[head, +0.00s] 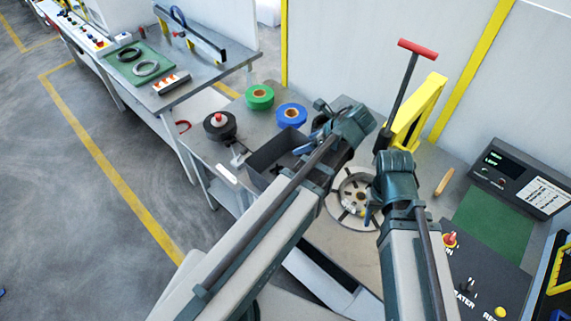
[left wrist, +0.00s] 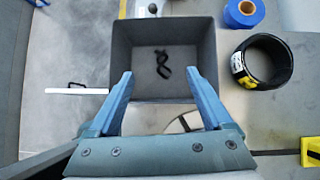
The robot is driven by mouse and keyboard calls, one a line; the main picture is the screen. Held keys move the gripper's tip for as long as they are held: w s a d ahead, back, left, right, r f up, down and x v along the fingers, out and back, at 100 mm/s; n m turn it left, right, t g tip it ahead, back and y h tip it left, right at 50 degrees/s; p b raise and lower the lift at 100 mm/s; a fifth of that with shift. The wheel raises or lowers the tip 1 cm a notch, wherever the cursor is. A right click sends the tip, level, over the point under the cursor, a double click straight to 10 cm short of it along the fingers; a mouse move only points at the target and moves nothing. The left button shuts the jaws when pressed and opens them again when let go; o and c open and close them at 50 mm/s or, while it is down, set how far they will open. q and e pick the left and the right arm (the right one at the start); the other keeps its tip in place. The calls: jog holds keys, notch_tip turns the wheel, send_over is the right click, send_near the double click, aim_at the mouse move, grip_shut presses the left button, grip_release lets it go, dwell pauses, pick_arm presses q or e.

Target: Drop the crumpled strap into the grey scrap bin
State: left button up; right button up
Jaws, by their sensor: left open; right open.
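The grey scrap bin (head: 262,155) stands on the bench in the head view, partly behind my left arm. In the left wrist view I look down into the bin (left wrist: 122,60), and the black crumpled strap (left wrist: 163,66) shows inside its walls, clear of my fingers.
Green (head: 260,96), blue (head: 291,116) and black (head: 219,124) tape rolls stand behind and left of the bin. A black labelled coil (left wrist: 265,62) is right of the bin in the left wrist view. A yellow post (head: 418,110) with a red-handled lever (head: 405,85) rises behind my right gripper.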

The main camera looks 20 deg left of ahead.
pick_arm(q)
jog(key=shift+d+r, duration=0.25)
dwell(0.5)
jog(key=s+d+f+n+g+h+b, duration=0.2)
jog(key=s+d+f+n+h+b, duration=0.4)
jog(key=s+d+f+n, duration=0.6)
jog(key=shift+s+d+n+b, duration=0.6)
jog(key=shift+s+n, duration=0.4)
jog(key=shift+n, duration=1.6)
jog(key=shift+a+f, duration=0.1)
